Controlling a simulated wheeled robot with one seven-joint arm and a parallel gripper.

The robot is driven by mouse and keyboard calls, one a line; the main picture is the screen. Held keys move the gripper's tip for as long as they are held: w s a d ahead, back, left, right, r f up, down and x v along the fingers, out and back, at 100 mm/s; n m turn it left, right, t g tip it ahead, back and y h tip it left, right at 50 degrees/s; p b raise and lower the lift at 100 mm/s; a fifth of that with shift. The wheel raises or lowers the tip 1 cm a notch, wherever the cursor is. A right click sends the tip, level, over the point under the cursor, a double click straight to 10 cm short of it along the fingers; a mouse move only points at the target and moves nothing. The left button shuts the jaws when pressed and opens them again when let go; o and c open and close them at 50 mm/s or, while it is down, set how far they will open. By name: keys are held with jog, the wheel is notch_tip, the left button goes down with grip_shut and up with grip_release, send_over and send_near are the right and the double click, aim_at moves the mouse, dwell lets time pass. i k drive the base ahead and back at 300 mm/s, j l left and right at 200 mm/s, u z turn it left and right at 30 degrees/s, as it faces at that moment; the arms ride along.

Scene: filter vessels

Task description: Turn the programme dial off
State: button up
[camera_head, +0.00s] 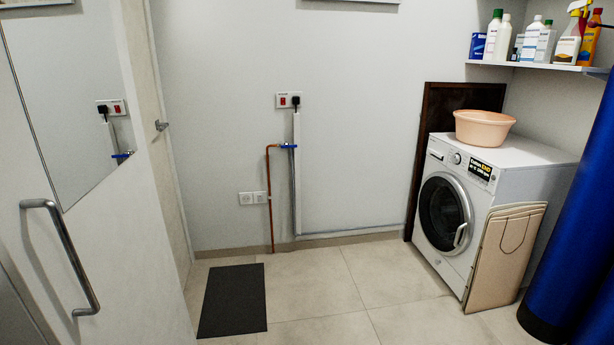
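A white washing machine (482,200) stands against the right wall, its front turned towards the left. Its round dark door (442,213) is shut, with a pale handle at the right of the ring. The control panel runs along the top of the front. A small round programme dial (457,158) seems to sit near the panel's middle, left of a black and yellow label (480,168). The dial is too small to read its setting. My gripper is not in view.
A peach basin (484,128) stands on the machine. A folded beige board (505,256) leans on its right side, near a tall blue form (572,225). A dark mat (233,300) lies left on the tiled floor (330,285); the floor before the machine is clear. A door (85,200) fills the left.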

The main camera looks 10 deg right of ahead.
aim_at(455, 159)
jog(key=i, duration=1.9)
jog(key=i+z, duration=0.1)
jog(key=i, duration=0.5)
jog(key=i+j+z, duration=0.1)
jog(key=i, duration=0.55)
jog(key=i+j+z, duration=0.1)
jog(key=i+j, duration=0.15)
jog(key=i, duration=0.35)
jog(key=i+j+z, duration=0.3)
jog(key=i+z, duration=0.2)
jog(key=i+j+z, duration=0.5)
jog(key=i+j, duration=0.1)
jog(key=i, duration=0.05)
